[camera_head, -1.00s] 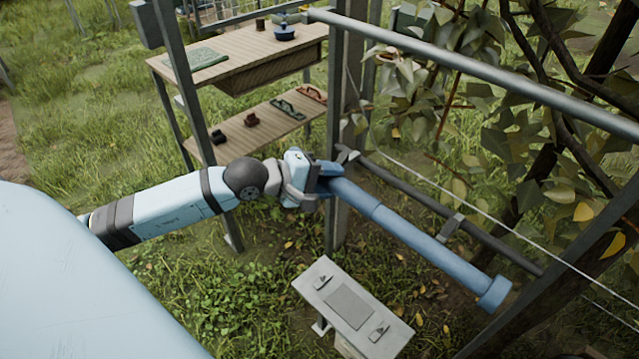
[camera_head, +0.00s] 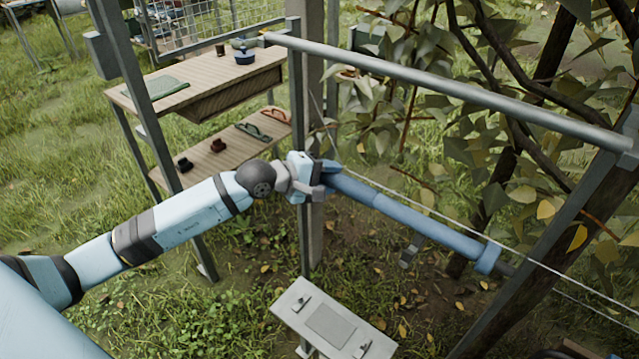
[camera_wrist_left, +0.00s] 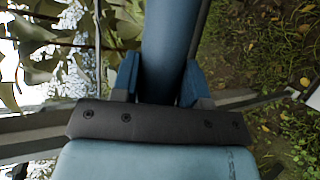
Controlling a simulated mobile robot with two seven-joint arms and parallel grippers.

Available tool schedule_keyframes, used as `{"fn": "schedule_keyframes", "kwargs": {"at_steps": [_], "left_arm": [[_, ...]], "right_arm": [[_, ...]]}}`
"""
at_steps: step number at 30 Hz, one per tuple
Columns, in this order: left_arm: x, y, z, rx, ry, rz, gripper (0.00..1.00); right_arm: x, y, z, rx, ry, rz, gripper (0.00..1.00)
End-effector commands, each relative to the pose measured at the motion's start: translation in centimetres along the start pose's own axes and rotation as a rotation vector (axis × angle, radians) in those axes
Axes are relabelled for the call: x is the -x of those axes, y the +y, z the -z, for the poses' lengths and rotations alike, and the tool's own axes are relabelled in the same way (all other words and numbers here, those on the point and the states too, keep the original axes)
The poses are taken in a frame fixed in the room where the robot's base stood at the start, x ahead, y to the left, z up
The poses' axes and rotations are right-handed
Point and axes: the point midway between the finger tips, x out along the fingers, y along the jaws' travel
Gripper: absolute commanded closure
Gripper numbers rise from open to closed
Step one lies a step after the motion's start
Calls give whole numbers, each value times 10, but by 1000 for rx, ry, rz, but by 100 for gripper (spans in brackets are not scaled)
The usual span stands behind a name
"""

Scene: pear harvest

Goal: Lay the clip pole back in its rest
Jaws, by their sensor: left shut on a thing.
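The clip pole (camera_head: 400,212) is a thick blue tube with a wider collar at its far right end. My left gripper (camera_head: 325,180) is shut on its left end and holds it slanting down to the right. In the left wrist view the pole (camera_wrist_left: 168,45) runs straight out between the two blue fingers (camera_wrist_left: 157,80). A grey bracket (camera_head: 412,250), which looks like part of the rest, hangs just below the pole. The pole hides most of the dark rail behind it; I cannot tell if they touch. My right gripper is not in view.
A grey plate (camera_head: 332,325) with two small fittings stands low in front. A wooden shelf table (camera_head: 200,82) is behind on the left. A grey top bar (camera_head: 450,85), posts, a thin wire and leafy branches surround the pole. Grass lies open at the left.

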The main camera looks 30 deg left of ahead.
Motion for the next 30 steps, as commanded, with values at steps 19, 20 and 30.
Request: {"fn": "schedule_keyframes", "kwargs": {"at_steps": [19,20,30], "left_arm": [[-19,-48,8,1,0,-1,88],[-19,-48,8,1,0,-1,88],[-20,-49,8,1,-1,-1,88]], "right_arm": [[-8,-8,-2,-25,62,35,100],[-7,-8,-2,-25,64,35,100],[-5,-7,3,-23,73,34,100]]}}
